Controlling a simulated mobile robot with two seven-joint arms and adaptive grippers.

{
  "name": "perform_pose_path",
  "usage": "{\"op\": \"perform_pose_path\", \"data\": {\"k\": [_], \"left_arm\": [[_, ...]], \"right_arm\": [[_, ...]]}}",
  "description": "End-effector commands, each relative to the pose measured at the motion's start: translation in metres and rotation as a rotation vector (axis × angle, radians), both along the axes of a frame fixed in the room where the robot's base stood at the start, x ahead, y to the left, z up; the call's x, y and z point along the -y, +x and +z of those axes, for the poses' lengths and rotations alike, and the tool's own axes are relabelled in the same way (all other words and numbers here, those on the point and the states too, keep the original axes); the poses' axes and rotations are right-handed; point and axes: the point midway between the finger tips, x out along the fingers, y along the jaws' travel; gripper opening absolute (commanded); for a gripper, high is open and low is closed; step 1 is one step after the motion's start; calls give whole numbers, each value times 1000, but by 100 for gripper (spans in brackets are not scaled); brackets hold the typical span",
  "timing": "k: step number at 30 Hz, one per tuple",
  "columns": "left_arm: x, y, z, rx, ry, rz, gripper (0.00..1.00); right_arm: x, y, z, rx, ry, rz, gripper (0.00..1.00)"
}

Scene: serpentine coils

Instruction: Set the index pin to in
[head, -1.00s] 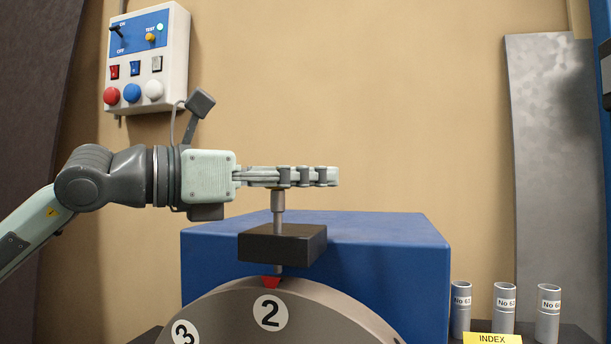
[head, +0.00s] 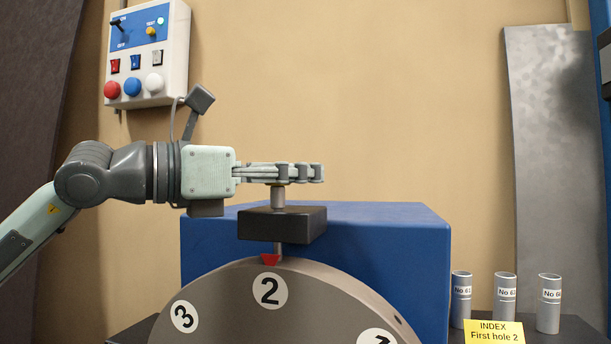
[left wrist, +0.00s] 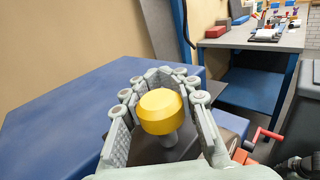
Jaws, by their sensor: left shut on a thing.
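The index pin is a grey metal shaft (head: 278,196) with a yellow knob (left wrist: 162,109). It stands upright through a black block (head: 282,223) on the front of a blue housing (head: 400,232). My left gripper (head: 318,173) is shut around the knob from the left, its fingers on both sides in the left wrist view. Only a short length of shaft shows above the block. Below it, the shaft runs down behind a red pointer (head: 270,260) at the numbered disc's rim (head: 225,285), above number 2. Whether its tip is in a hole is hidden.
A control box (head: 150,55) with switches and buttons hangs on the wall at upper left. Several labelled grey cylinders (head: 504,297) stand at right behind a yellow card (head: 494,332) reading "INDEX First hole 2". The space above the housing is clear.

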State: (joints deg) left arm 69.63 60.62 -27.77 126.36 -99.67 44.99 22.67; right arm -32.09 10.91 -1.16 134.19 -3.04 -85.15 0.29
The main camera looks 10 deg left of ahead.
Motion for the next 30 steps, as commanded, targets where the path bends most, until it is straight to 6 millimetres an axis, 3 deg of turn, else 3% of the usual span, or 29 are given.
{"op": "perform_pose_path", "data": {"k": [11, 12, 18, 30], "left_arm": [[1, 0, -8, -10, 8, -2, 0], [2, 0, -8, -12, 10, -2, 28], [1, 0, -6, -8, 7, -1, 50], [-7, -5, -4, -3, 4, 3, 50]], "right_arm": [[1, -3, 7, 3, -4, -2, 40], [1, -3, 7, 3, -4, -2, 40], [1, -3, 7, 3, -4, -2, 40], [1, -3, 7, 3, -4, -3, 40]]}}
